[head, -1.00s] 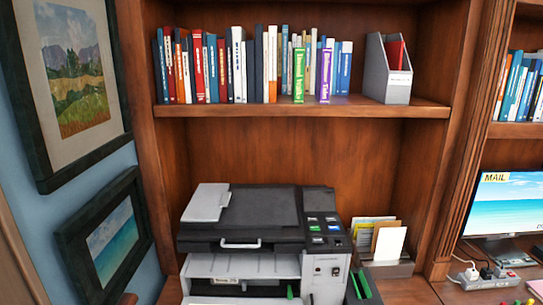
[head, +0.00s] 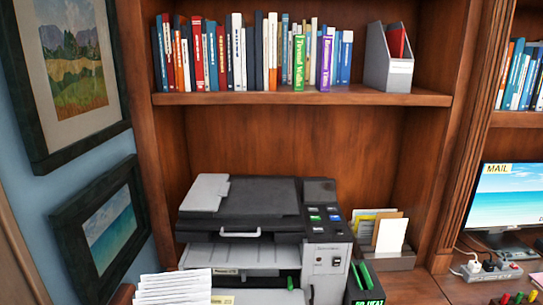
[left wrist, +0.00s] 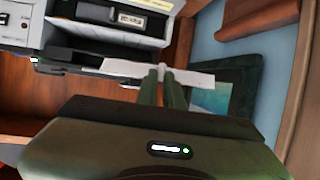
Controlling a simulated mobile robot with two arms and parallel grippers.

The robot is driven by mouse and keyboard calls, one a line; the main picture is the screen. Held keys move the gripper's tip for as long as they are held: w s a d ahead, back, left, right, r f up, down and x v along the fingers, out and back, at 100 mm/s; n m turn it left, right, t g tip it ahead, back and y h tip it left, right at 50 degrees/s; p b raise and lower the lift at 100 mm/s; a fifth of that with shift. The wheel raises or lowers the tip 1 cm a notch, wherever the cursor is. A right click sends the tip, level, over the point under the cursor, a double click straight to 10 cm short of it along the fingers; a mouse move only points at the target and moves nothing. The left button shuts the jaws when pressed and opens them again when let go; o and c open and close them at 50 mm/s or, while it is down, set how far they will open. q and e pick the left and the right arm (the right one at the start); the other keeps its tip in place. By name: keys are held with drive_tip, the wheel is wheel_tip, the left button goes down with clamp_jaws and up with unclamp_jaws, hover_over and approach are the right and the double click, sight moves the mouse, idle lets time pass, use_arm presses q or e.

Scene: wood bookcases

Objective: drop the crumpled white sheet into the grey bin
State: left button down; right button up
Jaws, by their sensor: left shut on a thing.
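In the left wrist view my left gripper (left wrist: 165,76) is shut on a thin white sheet (left wrist: 197,78), seen nearly edge-on and sticking out on both sides of the fingers. In the head view a white sheet with ridged, printed-looking lines (head: 174,288) shows at the bottom edge, in front of the printer's left side. It looks like the held sheet, but the gripper itself is out of that view. No grey bin can be made out in either view. My right gripper is not in view.
A printer (head: 255,215) stands on the lower shelf of the bookcase. Right of it are a dark box with green markings (head: 366,292) and a letter holder (head: 390,260). Books (head: 250,55) and a grey file holder (head: 389,70) fill the upper shelf. Framed pictures hang on the left wall.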

use_arm(q)
drive_tip(key=w+d+r+m+h+b, duration=0.1)
drive_tip(key=w+r, duration=0.3)
drive_tip(key=r, duration=0.6)
drive_tip(key=shift+w+d+r+m+h+b, duration=0.2)
drive_tip(key=shift+d+r+m+h+b, duration=0.05)
drive_tip(key=shift+m+h+b, duration=0.4)
drive_tip(key=shift+f, duration=0.1)
